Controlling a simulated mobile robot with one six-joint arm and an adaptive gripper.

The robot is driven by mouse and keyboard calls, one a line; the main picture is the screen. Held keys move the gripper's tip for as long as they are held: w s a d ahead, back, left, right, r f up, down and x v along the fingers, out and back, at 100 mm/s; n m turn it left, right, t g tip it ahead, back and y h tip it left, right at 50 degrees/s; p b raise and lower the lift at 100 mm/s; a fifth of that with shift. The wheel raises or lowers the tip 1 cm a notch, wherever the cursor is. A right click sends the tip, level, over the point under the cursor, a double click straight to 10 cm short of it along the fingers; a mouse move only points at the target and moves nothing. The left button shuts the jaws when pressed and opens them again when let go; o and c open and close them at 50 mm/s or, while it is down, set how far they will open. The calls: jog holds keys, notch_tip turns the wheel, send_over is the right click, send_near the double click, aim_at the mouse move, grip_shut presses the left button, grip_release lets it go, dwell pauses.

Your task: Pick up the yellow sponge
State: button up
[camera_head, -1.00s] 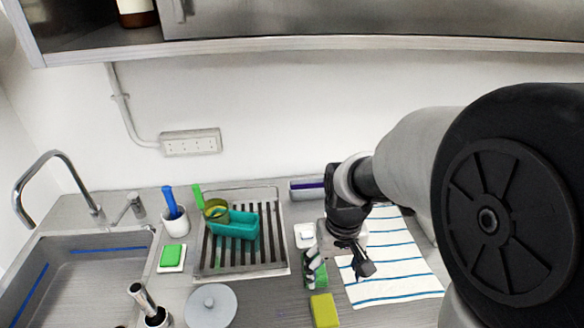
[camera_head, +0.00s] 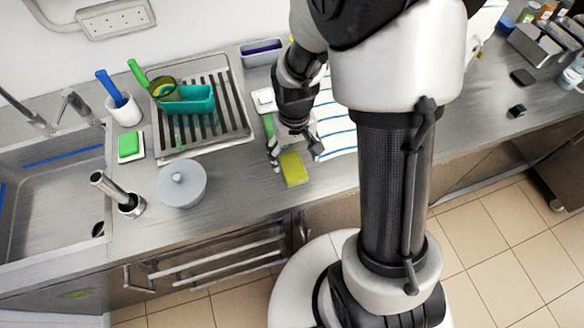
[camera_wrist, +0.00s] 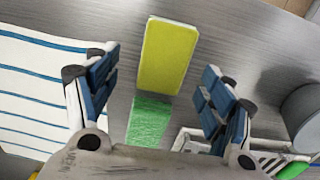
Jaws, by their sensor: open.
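The yellow sponge (camera_head: 293,169) lies flat on the metal counter near its front edge. In the wrist view the sponge (camera_wrist: 166,57) is ahead of my fingertips, in line with the gap between them. My gripper (camera_head: 296,152) is above the counter close to the sponge, its fingers spread and empty. In the wrist view my gripper (camera_wrist: 153,85) shows both blue-padded fingers wide apart, with a green object (camera_wrist: 149,122) below the gap between them.
A striped cloth (camera_head: 336,125) lies right of my gripper. A lidded grey pot (camera_head: 181,184) stands to the left. The dish rack (camera_head: 243,132) with a teal container (camera_head: 192,101) is behind. A green sponge (camera_head: 128,144) rests by the sink (camera_head: 52,165).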

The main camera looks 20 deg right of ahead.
aim_at(292, 165)
jog(key=f, duration=0.1)
jog(key=f+b, duration=0.1)
jog(key=f, duration=0.1)
jog(key=f+b, duration=0.1)
jog(key=f, duration=0.1)
jog(key=shift+a, duration=0.3)
jog(key=shift+c, duration=0.6)
jog(key=c, duration=0.9)
jog(key=shift+r, duration=0.1)
notch_tip(292, 165, up, 20)
jog(key=p, duration=0.6)
